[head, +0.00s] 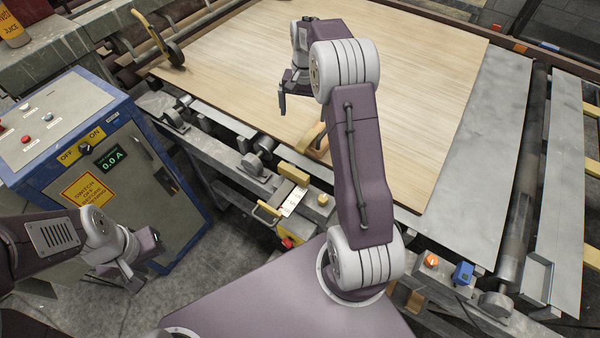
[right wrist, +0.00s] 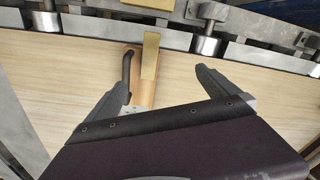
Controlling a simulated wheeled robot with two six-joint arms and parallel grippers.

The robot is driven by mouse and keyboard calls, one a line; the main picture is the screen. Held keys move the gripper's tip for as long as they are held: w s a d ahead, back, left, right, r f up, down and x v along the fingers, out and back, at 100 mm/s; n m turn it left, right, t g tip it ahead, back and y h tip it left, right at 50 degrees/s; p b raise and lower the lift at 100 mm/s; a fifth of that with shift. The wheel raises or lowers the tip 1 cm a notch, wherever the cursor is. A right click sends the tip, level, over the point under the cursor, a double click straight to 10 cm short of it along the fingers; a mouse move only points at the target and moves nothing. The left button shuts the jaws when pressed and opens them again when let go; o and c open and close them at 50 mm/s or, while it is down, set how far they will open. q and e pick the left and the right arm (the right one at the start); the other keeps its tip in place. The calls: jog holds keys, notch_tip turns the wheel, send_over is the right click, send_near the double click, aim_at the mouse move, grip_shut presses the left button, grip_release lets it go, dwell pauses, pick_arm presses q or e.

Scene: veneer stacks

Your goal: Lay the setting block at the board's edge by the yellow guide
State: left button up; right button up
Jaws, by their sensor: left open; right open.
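A pale wooden block (right wrist: 140,92) with a dark curved handle lies on the veneer board (right wrist: 60,85), near its edge, in the right wrist view. A yellow strip (right wrist: 150,56) lies along or over it; I cannot tell whether they are one piece. In the head view the block (head: 311,137) is partly hidden by my right arm. A yellow bar (head: 293,172) stands on the rail just outside the board's edge. My right gripper (right wrist: 163,80) is open and empty, its fingers on either side of the block. My left gripper (head: 138,270) is open and empty, low beside the cabinet.
A blue-framed control cabinet (head: 150,185) stands at the left. A yellow-handled lever (head: 150,35) is at the board's far left edge. A metal rail with rollers (head: 258,160) runs along the near edge. Orange (head: 431,261) and blue (head: 463,273) parts sit at lower right. Most of the board is clear.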

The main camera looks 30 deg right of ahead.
jog(key=s+a+f+n, duration=0.1)
jog(key=s+a+n, duration=0.3)
jog(key=s+a, duration=0.3)
jog(key=s+a+f+n, duration=0.1)
jog(key=s+a+n, duration=0.2)
jog(key=s+a, duration=0.5)
jog(key=s, duration=0.7)
jog(key=shift+f+n+t, duration=0.4)
jog(key=shift+d, duration=0.1)
